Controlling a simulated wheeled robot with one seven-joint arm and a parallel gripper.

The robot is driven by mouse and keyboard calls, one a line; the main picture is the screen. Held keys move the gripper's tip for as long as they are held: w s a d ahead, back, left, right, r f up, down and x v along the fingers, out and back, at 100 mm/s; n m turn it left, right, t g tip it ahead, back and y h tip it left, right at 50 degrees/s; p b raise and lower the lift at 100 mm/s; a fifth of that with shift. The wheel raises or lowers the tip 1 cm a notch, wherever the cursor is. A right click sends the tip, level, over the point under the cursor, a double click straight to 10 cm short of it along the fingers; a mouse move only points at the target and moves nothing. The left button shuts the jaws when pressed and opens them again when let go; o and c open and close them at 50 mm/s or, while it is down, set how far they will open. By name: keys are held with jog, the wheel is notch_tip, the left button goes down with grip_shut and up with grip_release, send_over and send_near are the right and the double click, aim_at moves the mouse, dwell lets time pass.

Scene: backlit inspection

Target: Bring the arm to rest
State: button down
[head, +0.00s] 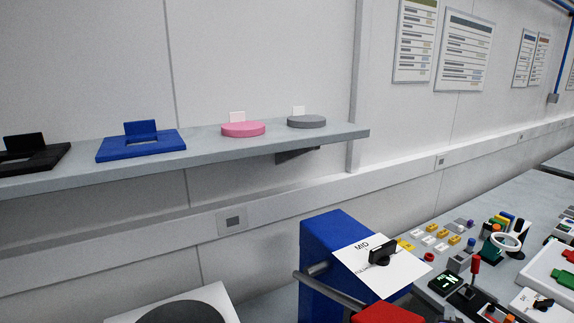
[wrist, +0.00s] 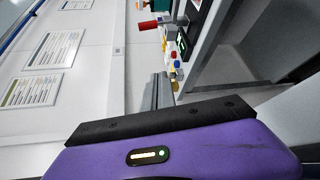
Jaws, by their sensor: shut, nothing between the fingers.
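My gripper (wrist: 158,88) shows in the wrist view, with its purple body and black bar across the lower part and its grey fingers pointing up the picture. The fingers are together with nothing between them. The wrist view is turned on its side. The fingers stand in front of the pale wall and close in the picture to a bench edge with small coloured parts; I cannot tell the distance. I cannot make out my gripper in the head view.
A wall shelf (head: 215,149) holds a black stand, a blue stand (head: 141,145), a pink disc (head: 243,129) and a grey disc (head: 306,121). Below right, a blue box (head: 330,240) carries a white plate with a black knob. The bench (head: 535,190) behind is crowded with small controls.

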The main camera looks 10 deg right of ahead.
jog(key=s+a+r+m+t+y+b, duration=0.15)
jog(key=s+a+m+t+y, duration=0.55)
jog(key=s+a, duration=0.9)
jog(key=s+a+m+g+y+b, duration=0.1)
jog(key=s+a, duration=0.4)
jog(key=s, duration=0.7)
jog(key=s+a+m+g+y, duration=0.2)
jog(key=s+a, duration=0.4)
jog(key=s, duration=0.6)
jog(key=m+g, duration=0.1)
jog(key=m, duration=0.1)
jog(key=shift+s+m+g+b, duration=0.3)
jog(key=shift+s+b, duration=0.1)
